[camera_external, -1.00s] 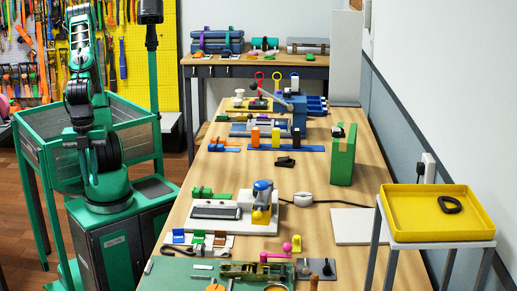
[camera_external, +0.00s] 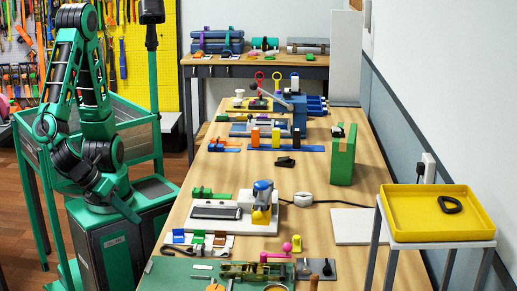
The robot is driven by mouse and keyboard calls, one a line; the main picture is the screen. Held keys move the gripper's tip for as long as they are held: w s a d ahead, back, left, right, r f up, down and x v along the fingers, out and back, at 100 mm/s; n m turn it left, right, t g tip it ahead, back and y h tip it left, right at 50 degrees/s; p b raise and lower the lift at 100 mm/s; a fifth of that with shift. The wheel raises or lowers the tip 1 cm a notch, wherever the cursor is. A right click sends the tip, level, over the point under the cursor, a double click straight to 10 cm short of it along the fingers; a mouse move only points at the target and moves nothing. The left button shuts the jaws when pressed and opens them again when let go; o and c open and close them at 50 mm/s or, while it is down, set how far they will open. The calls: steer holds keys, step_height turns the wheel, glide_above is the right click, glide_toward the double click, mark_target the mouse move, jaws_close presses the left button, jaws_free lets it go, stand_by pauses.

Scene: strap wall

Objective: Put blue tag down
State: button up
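A small blue tag (camera_external: 179,236) shows at the near left of the long wooden table, at the left end of a white rack (camera_external: 208,249). A green tag (camera_external: 198,237) and a brown tag (camera_external: 220,239) stand beside it in the same row. My arm (camera_external: 80,90) is folded up over my base, left of the table and well apart from the tags. My gripper's fingertips cannot be made out against the arm links and base. Whether it is open, shut or holding anything cannot be seen.
A white board with a blue and yellow device (camera_external: 262,205) lies behind the rack. A green block (camera_external: 343,155) stands at the table's right. A yellow tray (camera_external: 436,211) with a black ring sits on a side stand. The middle of the table is fairly clear.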

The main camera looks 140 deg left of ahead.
mark_target(172, 236)
steer(key=w+d+r+m+t+y, duration=0.25)
steer(key=w+m+t+y, duration=0.2)
steer(key=w+m, duration=0.3)
steer(key=shift+m+t, duration=0.35)
steer(key=shift+t, duration=0.1)
steer(key=x, duration=0.7)
steer(key=s+a+x, duration=0.1)
steer(key=x, duration=0.2)
steer(key=shift+w+a, duration=0.1)
steer(key=shift+a, duration=0.1)
jaws_close()
steer(key=shift+r, duration=0.1)
